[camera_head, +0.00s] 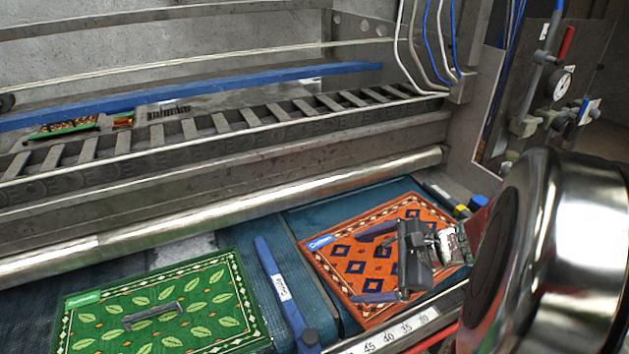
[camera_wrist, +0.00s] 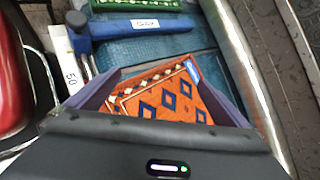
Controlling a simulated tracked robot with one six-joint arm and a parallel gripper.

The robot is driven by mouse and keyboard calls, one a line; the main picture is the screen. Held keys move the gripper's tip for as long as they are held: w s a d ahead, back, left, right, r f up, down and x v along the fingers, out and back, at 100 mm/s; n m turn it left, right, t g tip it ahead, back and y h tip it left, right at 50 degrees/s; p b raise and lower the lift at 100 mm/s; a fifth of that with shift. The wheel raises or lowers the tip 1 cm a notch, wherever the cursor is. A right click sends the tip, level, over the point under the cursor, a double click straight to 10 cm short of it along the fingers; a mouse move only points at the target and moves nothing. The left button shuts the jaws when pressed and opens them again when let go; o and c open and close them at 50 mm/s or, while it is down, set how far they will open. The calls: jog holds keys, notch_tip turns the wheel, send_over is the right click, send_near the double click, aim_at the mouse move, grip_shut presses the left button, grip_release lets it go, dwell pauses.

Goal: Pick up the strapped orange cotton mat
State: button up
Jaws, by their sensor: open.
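The orange mat (camera_head: 334,268) lies flat on the blue belt in the head view, with dark blue diamonds, a pale border and a blue label reading "Cotton" at its upper left corner. It also shows in the wrist view (camera_wrist: 172,100). My gripper (camera_head: 364,267) is over the right half of the mat, jaws apart and pointing left across it. In the wrist view, my gripper's two fingers (camera_wrist: 165,88) stand on either side of the mat's patterned face, with nothing between them held. The strap on the orange mat is not visible; my gripper covers part of the mat.
A green leaf-patterned mat (camera_head: 200,300) with a grey strap handle lies to the left. A blue labelled guide bar (camera_head: 281,290) stands between the mats. A numbered ruler (camera_head: 390,333) runs along the front edge, and a metal roller (camera_head: 250,208) lies behind.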

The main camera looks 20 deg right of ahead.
jog(key=d+m+t, duration=0.1)
jog(key=d+m, duration=0.1)
jog(key=d, duration=0.1)
jog(key=d+f+m+t, duration=0.1)
jog(key=d+m, duration=0.1)
jog(key=d, duration=0.1)
jog(key=d+m+h, duration=0.1)
jog(key=d+m, duration=0.1)
jog(key=d, duration=0.1)
jog(key=shift+s+f+t, duration=0.1)
jog(key=shift+f+t, duration=0.1)
jog(key=shift+t, duration=0.2)
jog(key=s+d+m+t+h, duration=0.1)
jog(key=d+m, duration=0.1)
jog(key=d, duration=0.1)
jog(key=s+d+f+m+t+h, duration=0.1)
jog(key=d+m, duration=0.1)
jog(key=d, duration=0.1)
jog(key=d+m, duration=0.2)
jog(key=d, duration=0.1)
jog(key=shift+s+d+f+t+h, duration=0.2)
jog(key=shift+s+f+t+h, duration=0.05)
jog(key=shift+s+t+h, duration=0.15)
jog(key=x, duration=0.8)
jog(key=shift+w+f, duration=0.15)
jog(key=shift+w, duration=0.2)
jog(key=shift+w, duration=0.1)
jog(key=shift+x, duration=2.5)
jog(key=shift+d, duration=0.1)
